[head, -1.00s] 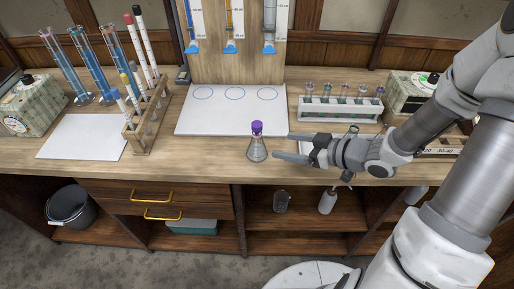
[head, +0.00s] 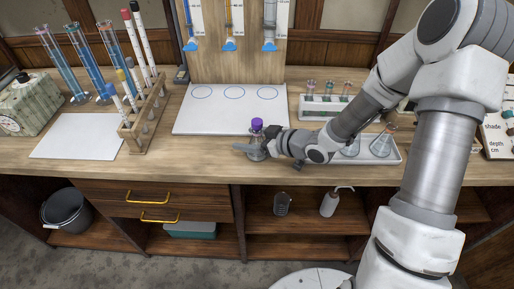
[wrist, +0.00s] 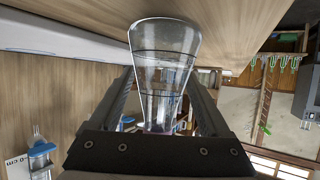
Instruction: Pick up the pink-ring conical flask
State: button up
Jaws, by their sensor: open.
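A clear conical flask with a purple stopper (head: 257,124) stands upright on the bench, just in front of the white board. My gripper (head: 250,146) is level with it, coming from the right, with its fingers open around the flask body. In the wrist view the clear flask body (wrist: 163,45) lies between the two open fingers (wrist: 162,95), with dark lines around it. I cannot make out a pink ring on this flask. Two more clear conical flasks stand in a white tray to the right, one partly behind my arm (head: 351,147) and one further right (head: 382,145).
The white tray (head: 396,158) lies right of my gripper. A tube rack (head: 318,114) stands behind my arm. The white board (head: 225,121) with blue circles is behind the flask.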

jog(key=c, duration=1.3)
jog(key=shift+r, duration=0.2)
